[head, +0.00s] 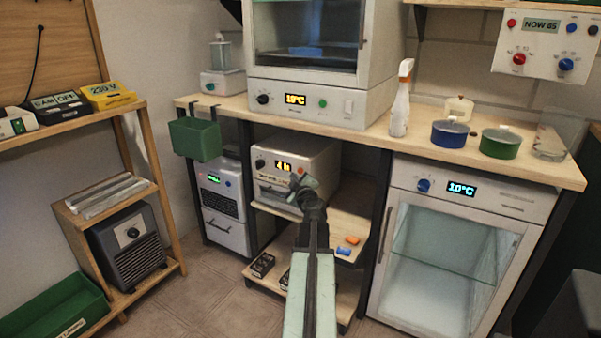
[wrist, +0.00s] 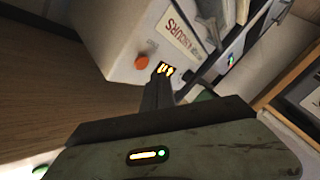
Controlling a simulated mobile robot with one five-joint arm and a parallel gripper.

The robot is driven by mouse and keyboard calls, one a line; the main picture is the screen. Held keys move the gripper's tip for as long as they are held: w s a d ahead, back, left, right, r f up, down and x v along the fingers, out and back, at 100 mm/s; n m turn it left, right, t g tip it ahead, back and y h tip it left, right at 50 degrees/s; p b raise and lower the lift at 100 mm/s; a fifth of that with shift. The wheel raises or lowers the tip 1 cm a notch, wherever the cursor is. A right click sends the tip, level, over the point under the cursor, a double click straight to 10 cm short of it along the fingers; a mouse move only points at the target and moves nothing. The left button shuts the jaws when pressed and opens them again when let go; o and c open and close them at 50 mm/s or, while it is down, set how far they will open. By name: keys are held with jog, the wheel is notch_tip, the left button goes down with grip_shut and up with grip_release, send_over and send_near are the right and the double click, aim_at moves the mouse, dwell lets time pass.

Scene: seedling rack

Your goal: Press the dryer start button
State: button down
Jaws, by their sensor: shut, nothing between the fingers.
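The white box with a lit amber display (head: 283,166), which I take to be the dryer (head: 318,158), stands on the shelf under the bench. In the head view my gripper (head: 305,186) is in front of the dryer's lower front. Contact cannot be told.
A lower shelf (head: 348,220) holds small orange and blue blocks. A glass-door cabinet (head: 440,265) stands right, a grey-white unit (head: 225,215) left. A green bin (head: 195,139) hangs from the bench (head: 480,155). A wooden rack (head: 75,215) is at far left; floor between is clear.

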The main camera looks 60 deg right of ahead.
jog(key=a, duration=0.4)
dwell(0.8)
